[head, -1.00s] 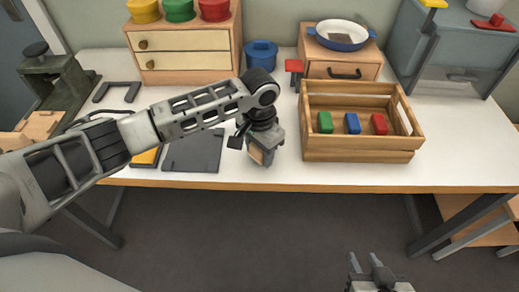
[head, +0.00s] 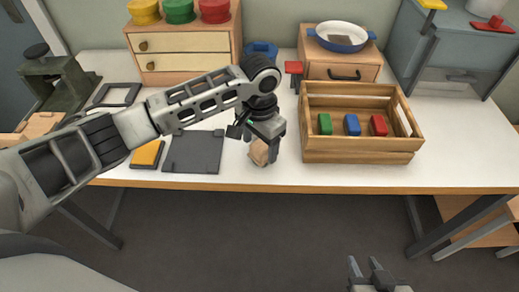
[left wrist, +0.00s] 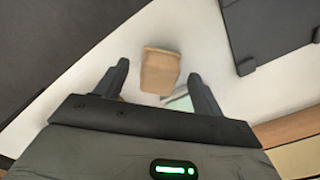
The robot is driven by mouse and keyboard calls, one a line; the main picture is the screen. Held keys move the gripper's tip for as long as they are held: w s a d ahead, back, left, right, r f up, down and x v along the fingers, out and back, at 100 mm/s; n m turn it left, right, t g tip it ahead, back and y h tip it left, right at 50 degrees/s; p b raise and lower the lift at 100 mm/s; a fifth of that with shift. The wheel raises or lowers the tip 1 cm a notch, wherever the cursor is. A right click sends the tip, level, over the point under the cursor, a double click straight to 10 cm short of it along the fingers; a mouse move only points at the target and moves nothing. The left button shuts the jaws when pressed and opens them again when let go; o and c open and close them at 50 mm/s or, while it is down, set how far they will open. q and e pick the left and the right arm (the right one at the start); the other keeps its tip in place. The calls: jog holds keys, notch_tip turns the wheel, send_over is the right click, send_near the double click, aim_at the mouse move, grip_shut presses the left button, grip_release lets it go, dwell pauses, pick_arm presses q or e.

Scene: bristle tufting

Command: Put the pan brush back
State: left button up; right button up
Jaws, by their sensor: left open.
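A tan, block-shaped piece (head: 259,153) rests on the white table near its front edge. It looks like the pan brush, but no bristles can be made out. It also shows in the left wrist view (left wrist: 160,72), ahead of and between the fingers. My left gripper (head: 264,143) is open just above it, and a gap shows between the block and each finger in the left wrist view (left wrist: 158,78). My right gripper (head: 365,262) is open and empty at the bottom, in front of the table.
A wooden crate (head: 362,143) with green, blue and red blocks stands to the right. A dark plate (head: 193,152) and a yellow-topped block (head: 147,154) lie left. Behind are a blue pot (head: 262,47), a red-topped stand (head: 294,68) and a pan (head: 342,38) on a small drawer unit.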

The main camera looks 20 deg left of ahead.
aim_at(260, 146)
pick_arm(q)
notch_tip(260, 146, up, 9)
jog(key=shift+f, duration=0.2)
pick_arm(e)
jog(key=shift+r, duration=0.1)
dwell(0.4)
